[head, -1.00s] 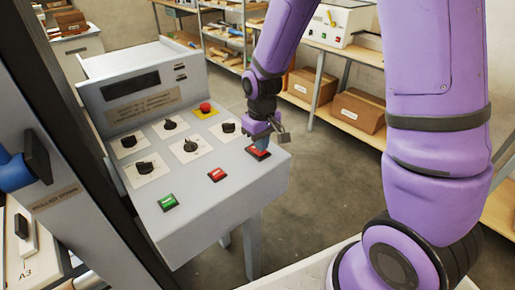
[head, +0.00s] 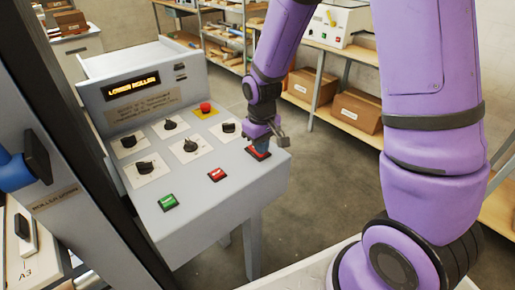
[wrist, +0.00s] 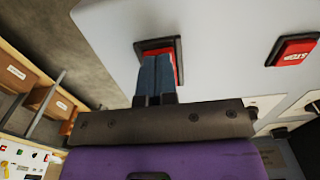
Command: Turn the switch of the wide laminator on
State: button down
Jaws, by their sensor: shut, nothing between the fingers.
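The wide laminator's sloped grey control panel (head: 235,190) stands at the left in the head view. Its display (head: 132,86) is lit with orange text reading "LOWER ROLLER". A red rocker switch (head: 257,152) in a black frame sits near the panel's right corner; it also shows in the wrist view (wrist: 178,55). My gripper (head: 262,144) points down at this switch. In the wrist view its shut blue fingertips (wrist: 157,70) are at the switch and cover part of it. They appear to touch it, holding nothing.
The panel also carries a red stop button (head: 216,174), a green button (head: 168,202), several black knobs (head: 190,146) and a red mushroom button (head: 205,107). A dark upright and blue handle stand at the left. Shelves with boxes (head: 358,109) line the back.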

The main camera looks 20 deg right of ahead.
jog(key=shift+r, duration=3.5)
jog(key=shift+r, duration=0.1)
jog(key=s+d+r+m+t, duration=0.1)
jog(key=s+d+r+t, duration=0.1)
jog(key=s+r, duration=0.8)
jog(key=s+d+r+m+t, duration=0.2)
jog(key=s+d+r, duration=0.3)
jog(key=s+r, duration=0.5)
jog(key=shift+s+r+m+t, duration=0.3)
jog(key=shift+s+r+t, duration=0.1)
jog(key=shift+s+t, duration=0.15)
jog(key=shift+a, duration=0.15)
